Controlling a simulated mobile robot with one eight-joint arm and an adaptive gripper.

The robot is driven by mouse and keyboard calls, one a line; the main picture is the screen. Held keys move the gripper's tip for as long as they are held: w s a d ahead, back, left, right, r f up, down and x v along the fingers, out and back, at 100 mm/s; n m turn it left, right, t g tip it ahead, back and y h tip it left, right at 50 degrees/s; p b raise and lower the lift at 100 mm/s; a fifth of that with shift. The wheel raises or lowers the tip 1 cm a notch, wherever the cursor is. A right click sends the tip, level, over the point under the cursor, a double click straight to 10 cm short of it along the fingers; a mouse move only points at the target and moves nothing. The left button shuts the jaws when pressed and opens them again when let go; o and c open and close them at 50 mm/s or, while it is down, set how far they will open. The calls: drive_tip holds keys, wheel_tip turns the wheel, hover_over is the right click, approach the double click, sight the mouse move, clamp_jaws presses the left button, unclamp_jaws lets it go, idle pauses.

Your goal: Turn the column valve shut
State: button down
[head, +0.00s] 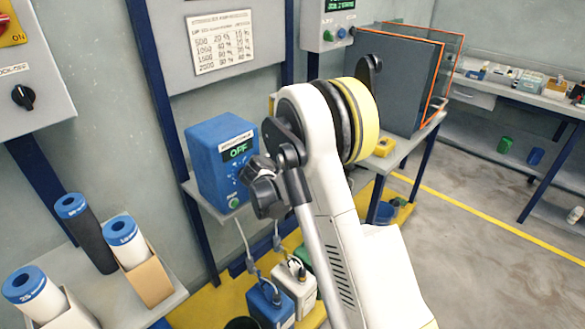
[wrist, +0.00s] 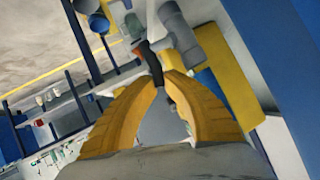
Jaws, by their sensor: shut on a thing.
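In the wrist view, my gripper (wrist: 162,82) has its two yellow fingers closed in from both sides on a thin dark lever (wrist: 152,62), which appears to be the column valve's handle. The lever runs up from between the fingertips, with a small orange-red part (wrist: 136,58) beside it. Grey cylindrical parts (wrist: 176,24) stand just beyond it. The lower end of the lever is partly hidden by the fingers. In the head view my arm covers this area, and neither the fingertips nor the valve can be made out. The lever's exact angle on the valve is unclear.
A blue control box (head: 222,160) reading OFF stands on a shelf left of my arm. Blue-ended rolls (head: 86,234) are at lower left, and white and blue canisters (head: 294,290) stand below. A dark cabinet (head: 398,85) is behind. Open floor (head: 470,185) lies right.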

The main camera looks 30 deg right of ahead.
drive_tip(key=shift+a, duration=0.1)
idle(0.3)
drive_tip(key=c, duration=1.5)
unclamp_jaws()
drive_tip(key=shift+o, duration=0.2)
drive_tip(key=v, duration=1.2)
drive_tip(key=shift+a+f, duration=0.2)
drive_tip(key=shift+f, duration=0.05)
drive_tip(key=shift+s, duration=0.1)
